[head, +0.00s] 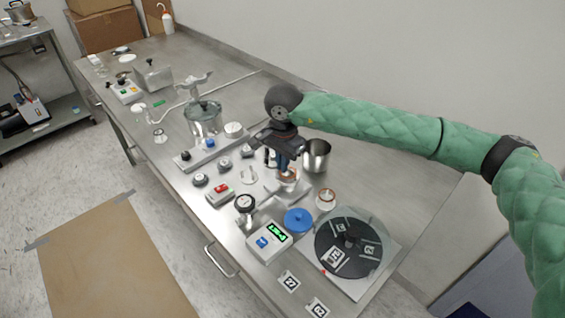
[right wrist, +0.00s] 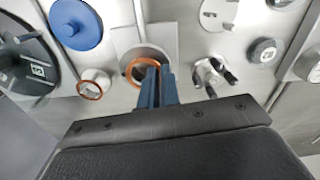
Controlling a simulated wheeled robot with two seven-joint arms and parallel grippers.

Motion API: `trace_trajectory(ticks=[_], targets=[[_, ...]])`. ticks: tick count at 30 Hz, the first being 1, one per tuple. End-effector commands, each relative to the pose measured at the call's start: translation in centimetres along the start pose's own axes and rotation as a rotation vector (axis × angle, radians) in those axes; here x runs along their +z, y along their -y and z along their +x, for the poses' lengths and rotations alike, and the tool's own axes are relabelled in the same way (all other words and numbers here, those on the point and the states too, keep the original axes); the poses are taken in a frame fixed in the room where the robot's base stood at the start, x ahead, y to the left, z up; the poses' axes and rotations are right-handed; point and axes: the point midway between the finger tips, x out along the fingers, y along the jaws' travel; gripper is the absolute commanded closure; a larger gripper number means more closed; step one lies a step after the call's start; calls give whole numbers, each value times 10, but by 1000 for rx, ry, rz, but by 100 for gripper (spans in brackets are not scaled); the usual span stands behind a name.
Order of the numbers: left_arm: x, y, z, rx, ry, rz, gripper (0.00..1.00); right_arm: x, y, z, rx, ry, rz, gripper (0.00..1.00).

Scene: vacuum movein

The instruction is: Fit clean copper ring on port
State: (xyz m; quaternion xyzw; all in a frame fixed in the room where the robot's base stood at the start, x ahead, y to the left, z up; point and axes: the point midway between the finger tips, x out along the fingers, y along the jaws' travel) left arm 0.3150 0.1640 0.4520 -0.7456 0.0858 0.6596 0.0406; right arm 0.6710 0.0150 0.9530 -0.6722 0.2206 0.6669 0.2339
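My right gripper (head: 287,172) points down over the bench. In the right wrist view its blue fingers (right wrist: 157,72) are close together on the edge of a copper ring (right wrist: 140,70). The ring also shows at the fingertips in the head view (head: 289,177). It overlaps a round grey port (right wrist: 150,52) on a metal plate; I cannot tell whether it touches the port. A second copper-coloured ring (right wrist: 90,90) lies on a small white round piece (head: 326,199) to one side. My left gripper is not in view.
A blue lid (head: 298,221), a black disc (head: 351,246) on a white plate, and a box with a green display (head: 269,239) stand nearby. A steel cup (head: 316,156) is just behind the gripper. A glass vessel (head: 205,120) and several knobs stand left.

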Motion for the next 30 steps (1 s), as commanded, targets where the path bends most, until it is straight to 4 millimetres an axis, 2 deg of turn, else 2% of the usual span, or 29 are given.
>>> trace_trajectory(ticks=[25, 27, 30], targets=[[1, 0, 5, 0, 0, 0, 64, 0, 0, 5, 1, 0, 0, 100], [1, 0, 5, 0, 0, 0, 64, 0, 0, 5, 1, 0, 0, 86], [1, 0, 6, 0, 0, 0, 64, 0, 0, 6, 1, 1, 0, 70]])
